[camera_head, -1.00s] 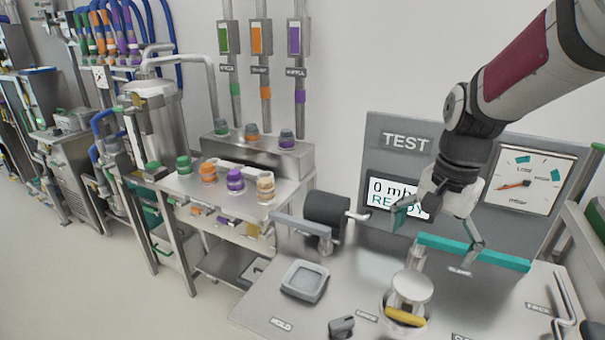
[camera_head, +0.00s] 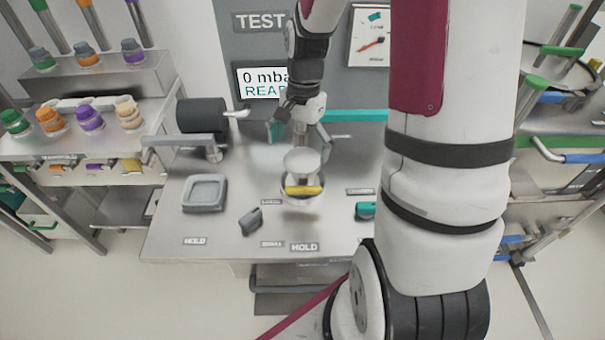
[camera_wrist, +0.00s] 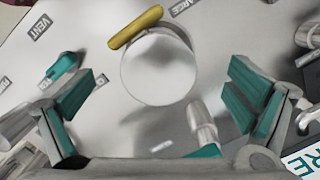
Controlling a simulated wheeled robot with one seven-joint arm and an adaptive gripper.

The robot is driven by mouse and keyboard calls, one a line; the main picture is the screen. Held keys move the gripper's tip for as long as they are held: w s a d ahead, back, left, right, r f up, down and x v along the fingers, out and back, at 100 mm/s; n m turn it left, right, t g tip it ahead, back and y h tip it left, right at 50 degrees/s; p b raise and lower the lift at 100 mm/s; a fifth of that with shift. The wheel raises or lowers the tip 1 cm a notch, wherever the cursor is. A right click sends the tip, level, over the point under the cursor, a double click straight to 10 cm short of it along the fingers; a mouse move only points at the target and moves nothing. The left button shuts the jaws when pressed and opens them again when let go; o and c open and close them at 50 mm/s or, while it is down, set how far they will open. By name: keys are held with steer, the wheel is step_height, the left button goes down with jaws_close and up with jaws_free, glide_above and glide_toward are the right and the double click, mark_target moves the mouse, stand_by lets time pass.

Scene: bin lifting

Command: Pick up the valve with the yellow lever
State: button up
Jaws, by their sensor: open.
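The valve is a pale metal body with a round, flat top (camera_head: 302,160) and a yellow lever (camera_head: 304,190) on its near side. It stands upright on the grey test bench. In the wrist view its round top (camera_wrist: 158,69) is near the middle, with the yellow lever (camera_wrist: 136,27) just above it. My gripper (camera_head: 302,138) is above and behind the valve in the head view.
The test bench (camera_head: 170,225) carries a grey square tray (camera_head: 205,193), a dark knob (camera_head: 251,221) and a teal knob (camera_head: 366,210). A shelf with capped parts is at left.

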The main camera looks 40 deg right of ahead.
mark_target(301, 161)
steer(key=shift+d+f+p, duration=0.15)
steer(key=shift+f+p, duration=0.15)
steer(key=shift+f, duration=2.45)
steer(key=c, duration=2)
steer(key=shift+r, duration=0.1)
steer(key=shift+r, duration=0.8)
steer(key=shift+s+d+r, duration=0.1)
steer(key=shift+s+r, duration=0.1)
steer(key=shift+r, duration=0.3)
steer(key=shift+s+d+r, duration=0.1)
steer(key=shift+s+r, duration=0.05)
steer(key=shift+r, duration=0.3)
steer(key=s+d, duration=0.1)
steer(key=s, duration=0.4)
steer(key=s+d+r, duration=0.1)
steer(key=s+d, duration=0.1)
steer(key=s, duration=0.2)
steer(key=s+d, duration=0.1)
steer(key=s, duration=0.4)
steer(key=shift+s+d+r, duration=0.2)
steer(key=shift+s+d, duration=0.1)
steer(key=shift+d, duration=0.05)
